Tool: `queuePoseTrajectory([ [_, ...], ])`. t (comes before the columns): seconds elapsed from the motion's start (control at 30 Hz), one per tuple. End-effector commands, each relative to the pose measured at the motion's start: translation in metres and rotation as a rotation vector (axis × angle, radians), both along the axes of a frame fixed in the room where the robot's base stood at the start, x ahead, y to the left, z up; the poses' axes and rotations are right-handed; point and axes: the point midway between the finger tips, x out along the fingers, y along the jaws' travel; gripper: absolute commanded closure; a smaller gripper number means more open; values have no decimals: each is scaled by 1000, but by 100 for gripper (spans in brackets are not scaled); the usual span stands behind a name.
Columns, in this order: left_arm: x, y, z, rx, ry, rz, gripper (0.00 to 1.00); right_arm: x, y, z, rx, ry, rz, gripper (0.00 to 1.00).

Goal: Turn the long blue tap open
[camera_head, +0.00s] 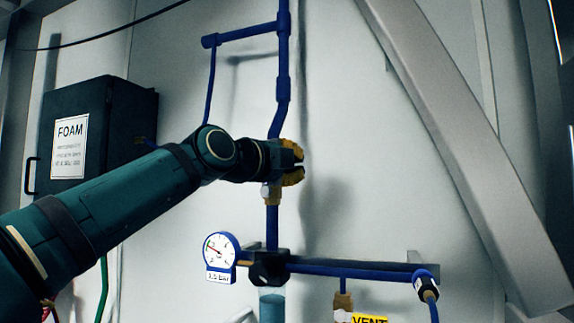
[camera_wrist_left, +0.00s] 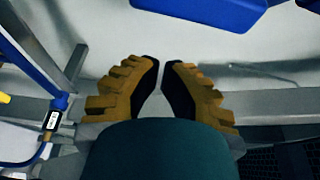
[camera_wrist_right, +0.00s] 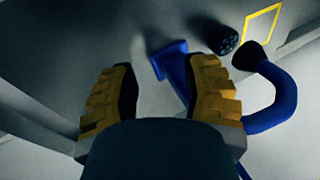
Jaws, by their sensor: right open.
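My left gripper (camera_head: 292,163) is in front of the vertical blue pipe (camera_head: 283,90), just above a brass fitting (camera_head: 271,193). In the left wrist view its fingertips (camera_wrist_left: 162,63) are almost together, with nothing visible between them. A flat blue piece (camera_wrist_left: 205,10) lies beyond the tips at the top edge; I cannot tell if it is the long blue tap. No tap handle shows clearly in the head view, where my gripper covers part of the pipe. My right gripper (camera_wrist_right: 162,75) is open and shows only in its wrist view, with a tapered blue piece (camera_wrist_right: 176,76) beyond its fingers.
A pressure gauge (camera_head: 220,250) and a black valve block (camera_head: 268,268) sit below. A brass valve (camera_head: 342,305) is beside the VENT label (camera_head: 369,320). A dark FOAM box (camera_head: 95,135) hangs at left. A slanted grey beam (camera_head: 455,140) crosses at right.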

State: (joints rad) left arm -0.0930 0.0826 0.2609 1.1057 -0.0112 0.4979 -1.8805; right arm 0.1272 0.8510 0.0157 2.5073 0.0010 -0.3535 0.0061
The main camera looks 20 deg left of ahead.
Motion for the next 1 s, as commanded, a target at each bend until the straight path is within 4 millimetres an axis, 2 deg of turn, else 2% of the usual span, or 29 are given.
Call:
queuePoseTrajectory([
  [0.3,-62,23,-1,1,-3,2,100,-4,1,-20,3,8,9,53],
  [0.5,-86,32,0,1,-1,0,100,-3,0,-24,1,5,6,53],
  [0.67,-93,35,0,-1,1,0,100,-2,0,-25,1,5,6,53],
  [1.0,-94,35,1,0,1,0,100,-2,0,-25,1,4,6,53],
])
